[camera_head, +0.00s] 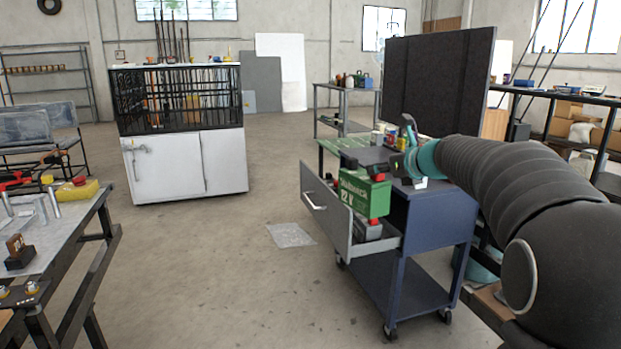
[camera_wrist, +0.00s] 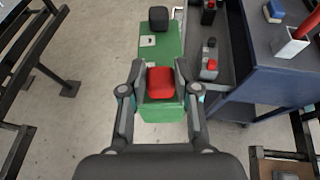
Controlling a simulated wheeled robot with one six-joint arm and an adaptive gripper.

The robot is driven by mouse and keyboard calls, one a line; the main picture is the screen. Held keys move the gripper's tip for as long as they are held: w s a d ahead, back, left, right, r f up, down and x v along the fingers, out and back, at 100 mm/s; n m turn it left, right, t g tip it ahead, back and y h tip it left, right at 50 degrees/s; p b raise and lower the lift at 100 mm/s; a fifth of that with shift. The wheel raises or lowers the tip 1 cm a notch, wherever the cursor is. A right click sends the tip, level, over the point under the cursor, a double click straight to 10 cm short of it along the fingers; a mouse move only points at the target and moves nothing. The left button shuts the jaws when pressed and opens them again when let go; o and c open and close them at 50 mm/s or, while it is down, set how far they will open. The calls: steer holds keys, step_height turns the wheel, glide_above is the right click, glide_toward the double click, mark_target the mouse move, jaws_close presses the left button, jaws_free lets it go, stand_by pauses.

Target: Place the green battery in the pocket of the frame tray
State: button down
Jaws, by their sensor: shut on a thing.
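The green battery (camera_head: 364,196), boxy and marked 12 V, shows upright in the head view at the open drawer of the blue cart. In the wrist view the battery (camera_wrist: 165,48) has a black terminal cap far from me and a red one between my fingers. My gripper (camera_wrist: 160,80) is shut on the battery at its red-cap end. I cannot tell whether the battery clears the drawer. I cannot make out the frame tray or its pocket in either view.
The blue cart (camera_head: 432,216) has an open drawer (camera_head: 324,212) holding dark items with red caps (camera_head: 367,229). A workbench (camera_head: 60,235) with tools and metal parts stands at left. A white cabinet (camera_head: 187,165) stands behind. The floor between bench and cart is clear except for a flat grey sheet (camera_head: 290,235).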

mark_target(373, 188)
steer(key=shift+n+g+y, duration=0.5)
steer(key=shift+n+y, duration=0.3)
steer(key=a+f, duration=0.1)
steer(key=s+f, duration=0.1)
steer(key=f, duration=0.1)
steer(key=a+f, duration=0.1)
steer(key=f, duration=0.1)
steer(key=shift+s+a, duration=0.15)
steer(key=shift+a, duration=0.15)
steer(key=s+f+m+h, duration=0.1)
steer(key=s+f, duration=0.2)
steer(key=f, duration=0.6)
steer(key=s+d+f+m+t+h, duration=0.1)
steer(key=s+f, duration=0.3)
steer(key=f, duration=0.6)
steer(key=s+f+m+h, duration=0.1)
steer(key=s+f, duration=0.3)
steer(key=f, duration=0.5)
steer(key=shift+d+f+m+t+h, duration=0.2)
steer(key=shift+m+t+h, duration=0.1)
steer(key=shift+t+h, duration=0.1)
steer(key=shift+a, duration=0.1)
